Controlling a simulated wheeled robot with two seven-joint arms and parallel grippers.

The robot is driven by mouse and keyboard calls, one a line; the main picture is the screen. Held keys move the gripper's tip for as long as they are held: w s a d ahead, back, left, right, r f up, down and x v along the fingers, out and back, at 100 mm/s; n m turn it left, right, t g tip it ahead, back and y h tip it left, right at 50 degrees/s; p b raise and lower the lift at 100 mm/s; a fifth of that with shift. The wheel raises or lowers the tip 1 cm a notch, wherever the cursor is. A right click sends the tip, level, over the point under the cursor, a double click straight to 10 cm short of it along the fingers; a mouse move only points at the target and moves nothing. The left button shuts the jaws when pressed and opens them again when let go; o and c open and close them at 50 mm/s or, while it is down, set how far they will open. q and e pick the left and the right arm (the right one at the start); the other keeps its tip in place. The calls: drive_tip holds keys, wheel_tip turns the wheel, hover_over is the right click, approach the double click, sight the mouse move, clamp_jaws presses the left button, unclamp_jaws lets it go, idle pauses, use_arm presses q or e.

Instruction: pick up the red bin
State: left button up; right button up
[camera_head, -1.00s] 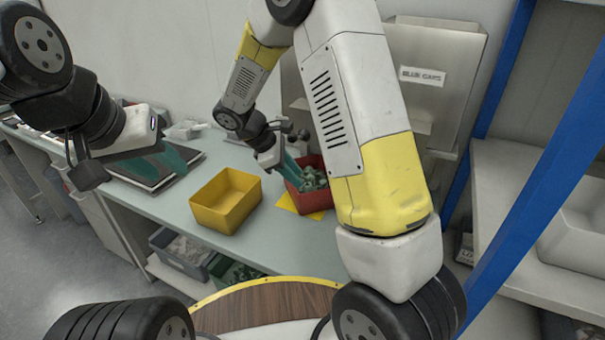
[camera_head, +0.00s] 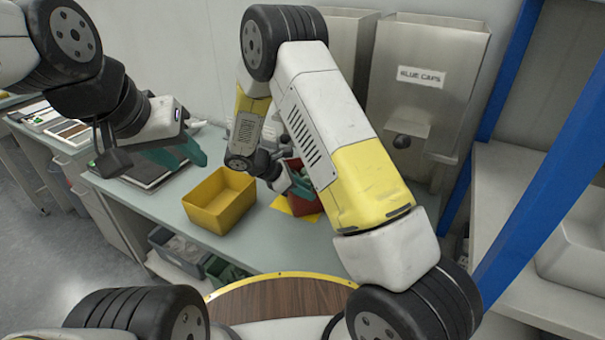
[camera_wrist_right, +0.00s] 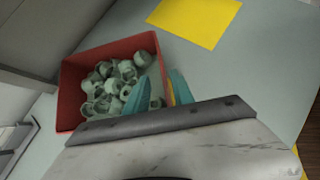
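The red bin (camera_head: 297,168) stands on the table, partly hidden behind my right arm in the head view. In the right wrist view the red bin (camera_wrist_right: 70,92) is at the left and holds several grey-green caps (camera_wrist_right: 115,85). My right gripper (camera_wrist_right: 160,88) is open at the bin's right wall. One teal finger is over the inside and the other outside; contact cannot be told. In the head view my right gripper (camera_head: 292,180) is mostly hidden by the arm. My left gripper (camera_head: 180,152) has its teal fingers apart and empty, above a dark tray.
A yellow bin (camera_head: 220,200) stands left of the red bin. A yellow mat (camera_head: 284,206) shows beside the red bin; a yellow square (camera_wrist_right: 197,18) shows in the wrist view. A metal "BLUE CAPS" dispenser (camera_head: 420,110) stands behind. A blue post (camera_head: 545,180) is at the right.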

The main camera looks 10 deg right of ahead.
drive_tip(key=x, duration=0.5)
drive_tip(key=shift+s, duration=0.25)
clamp_jaws()
drive_tip(key=shift+r, duration=0.1)
idle(1.0)
